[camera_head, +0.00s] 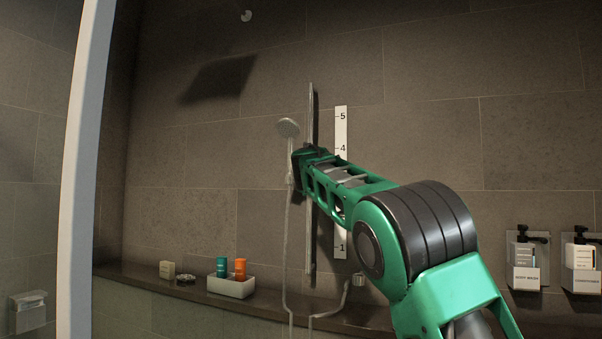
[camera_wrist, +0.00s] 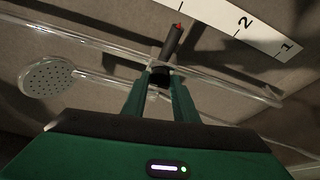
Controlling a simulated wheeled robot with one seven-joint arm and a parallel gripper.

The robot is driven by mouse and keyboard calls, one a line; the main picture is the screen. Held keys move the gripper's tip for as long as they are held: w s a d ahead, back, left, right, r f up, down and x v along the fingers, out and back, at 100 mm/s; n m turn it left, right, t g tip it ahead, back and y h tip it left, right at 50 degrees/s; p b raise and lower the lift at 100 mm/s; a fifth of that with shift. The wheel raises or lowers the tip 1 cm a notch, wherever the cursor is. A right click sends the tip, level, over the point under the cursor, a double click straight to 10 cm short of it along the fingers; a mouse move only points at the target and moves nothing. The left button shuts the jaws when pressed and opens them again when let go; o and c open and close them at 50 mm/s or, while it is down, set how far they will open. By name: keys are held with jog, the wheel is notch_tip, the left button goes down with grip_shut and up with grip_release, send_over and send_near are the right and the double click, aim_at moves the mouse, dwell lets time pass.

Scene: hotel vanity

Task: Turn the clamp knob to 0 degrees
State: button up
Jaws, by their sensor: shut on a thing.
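In the wrist view my gripper (camera_wrist: 160,88) is shut on the dark clamp knob (camera_wrist: 161,78), which sits between its two green fingers at the rail. A dark bar (camera_wrist: 172,42) with a red tip sticks out beyond the fingertips, angled up and slightly right. In the head view my gripper (camera_head: 300,160) is at the vertical shower rail (camera_head: 310,235), and it hides the knob there. The round shower head (camera_head: 288,127) is just above and left of my gripper; it also shows at the left of the wrist view (camera_wrist: 46,77).
A white numbered scale strip (camera_head: 341,128) is on the wall right of the rail. A hose (camera_head: 287,255) hangs below. A ledge (camera_head: 205,296) carries a white tray (camera_head: 230,287) with blue and orange containers. Dispensers (camera_head: 525,265) are at right; a pale upright post (camera_head: 84,170) is at left.

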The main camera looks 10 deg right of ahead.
jog(key=shift+s+d+r, duration=0.1)
jog(key=shift+d+r, duration=0.15)
jog(key=shift+d, duration=0.2)
jog(key=o, duration=1.1)
jog(key=shift+s, duration=0.1)
jog(key=shift+c, duration=0.2)
jog(key=shift+a+f, duration=0.15)
jog(key=shift+a, duration=0.15)
jog(key=v, duration=1.1)
jog(key=shift+d, duration=0.15)
